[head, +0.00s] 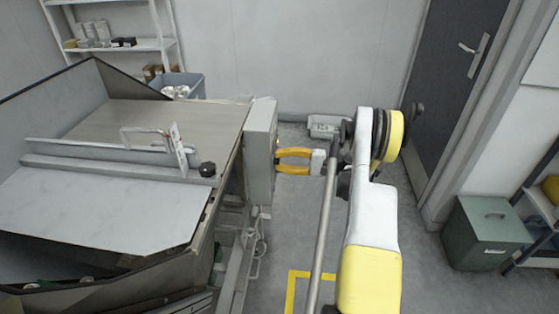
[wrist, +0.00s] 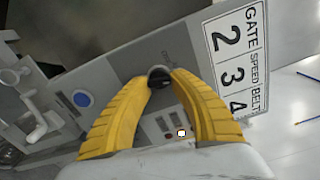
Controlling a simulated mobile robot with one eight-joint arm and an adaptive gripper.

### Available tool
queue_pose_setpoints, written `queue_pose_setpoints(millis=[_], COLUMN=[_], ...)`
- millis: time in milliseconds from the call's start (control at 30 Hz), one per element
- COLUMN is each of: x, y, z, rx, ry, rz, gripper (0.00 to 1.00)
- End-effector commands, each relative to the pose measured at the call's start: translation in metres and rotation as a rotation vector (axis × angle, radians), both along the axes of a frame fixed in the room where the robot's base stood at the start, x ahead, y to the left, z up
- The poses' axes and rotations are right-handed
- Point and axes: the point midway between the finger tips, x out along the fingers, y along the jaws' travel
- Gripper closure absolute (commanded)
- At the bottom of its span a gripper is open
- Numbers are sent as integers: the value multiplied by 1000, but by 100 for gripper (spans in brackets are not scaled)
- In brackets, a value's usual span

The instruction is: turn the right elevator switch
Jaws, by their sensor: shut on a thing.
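The grey control box (head: 261,145) stands at the right side of the metal hopper. Its panel face is toward my gripper and is hardly seen in the head view. In the wrist view a black rotary switch (wrist: 157,70) sits on the grey panel (wrist: 118,66). The yellow fingers of my gripper (wrist: 160,80) are shut on this switch, one on each side. In the head view my gripper (head: 279,161) reaches left to the box. The fingertips partly hide the switch, so its pointing direction cannot be told.
A white label (wrist: 235,55) reads GATE 2, SPEED 3, BELT 4. A blue button (wrist: 81,98) and small lit indicators (wrist: 181,132) are on the panel. The metal hopper (head: 90,215) fills the left. A green bin (head: 488,232) stands right. Floor (head: 290,225) beside the box is clear.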

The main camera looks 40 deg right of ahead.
Motion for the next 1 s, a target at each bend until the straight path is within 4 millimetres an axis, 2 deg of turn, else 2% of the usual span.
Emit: queue_pose_setpoints(millis=[500, 1000], x=[0, 0], y=[1, 2], z=[-1, -2], rx=[328, 452], ry=[280, 385], rz=[1, 1], gripper=[100, 100])
